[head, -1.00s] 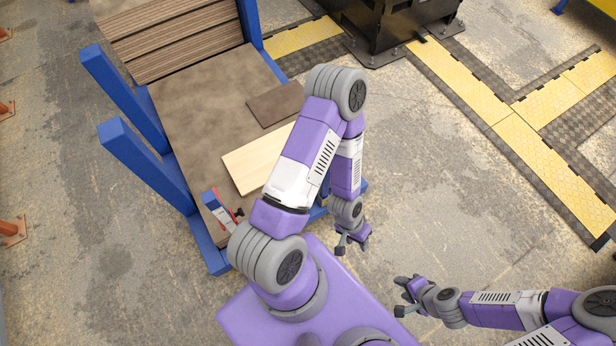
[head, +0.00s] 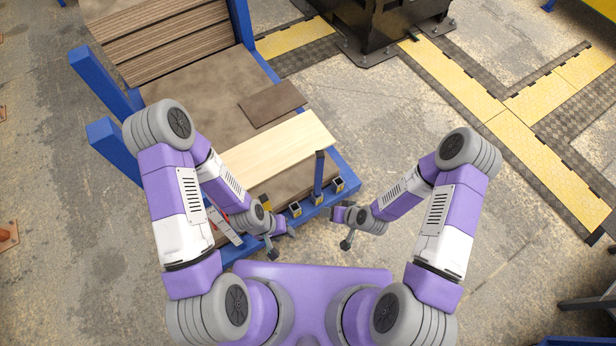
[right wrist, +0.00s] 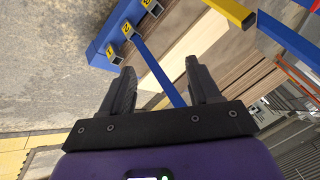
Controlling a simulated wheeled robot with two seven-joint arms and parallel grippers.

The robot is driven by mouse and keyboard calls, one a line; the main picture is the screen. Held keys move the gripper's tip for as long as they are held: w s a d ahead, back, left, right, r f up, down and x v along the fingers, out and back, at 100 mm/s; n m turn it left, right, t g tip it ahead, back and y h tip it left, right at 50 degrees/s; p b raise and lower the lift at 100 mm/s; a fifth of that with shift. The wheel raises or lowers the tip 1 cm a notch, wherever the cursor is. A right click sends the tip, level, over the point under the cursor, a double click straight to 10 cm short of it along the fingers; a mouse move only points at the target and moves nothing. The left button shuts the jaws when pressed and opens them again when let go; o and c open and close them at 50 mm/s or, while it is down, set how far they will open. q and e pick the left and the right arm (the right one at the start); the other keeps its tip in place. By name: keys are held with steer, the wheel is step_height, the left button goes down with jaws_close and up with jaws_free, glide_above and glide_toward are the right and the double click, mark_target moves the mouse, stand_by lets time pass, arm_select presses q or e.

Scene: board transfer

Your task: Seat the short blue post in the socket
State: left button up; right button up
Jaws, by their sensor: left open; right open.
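The short blue post (head: 319,174) stands upright at the front edge of the blue-framed cart (head: 349,191). Its foot is at the middle socket (head: 316,198) of a row of small yellow-marked sockets; I cannot tell how deep it sits. In the right wrist view the post (right wrist: 158,68) rises from the socket numbered 2 (right wrist: 128,30) and crosses the picture between my fingers, beyond them. My right gripper (head: 343,229) is open and empty, short of the cart's front edge; it also shows in the right wrist view (right wrist: 160,80). My left gripper (head: 281,242) is open and empty, left of it.
A pale board (head: 275,152) and a small brown board (head: 272,103) lie on the cart deck. A stack of brown boards (head: 160,40) is behind. A red-and-white device (head: 224,226) is at the cart's front left.

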mark_target(319, 152)
steer(key=w+a+n+t+b, duration=0.1)
steer(key=w+t, duration=0.2)
steer(key=w, duration=0.2)
steer(key=w+a+t+b, duration=0.1)
steer(key=w+a+t, duration=0.1)
steer(key=w+t, duration=0.2)
steer(key=w+a+n+t, duration=0.1)
steer(key=w+t, duration=0.3)
steer(key=w, duration=0.1)
steer(key=shift+w+a+f+n+b, duration=0.3)
steer(key=shift+a+f+b, duration=0.05)
steer(key=shift+f+b, duration=0.05)
steer(key=shift+w+d+r+t+h, duration=0.2)
steer(key=shift+w+r+t+h, duration=0.25)
steer(key=shift+t, duration=0.45)
steer(key=b+x, duration=0.2)
steer(key=x, duration=0.5)
steer(key=shift+w+a+b, duration=0.15)
steer(key=shift+a+b, duration=0.1)
steer(key=shift+b, duration=0.15)
jaws_close()
steer(key=shift+r, duration=0.1)
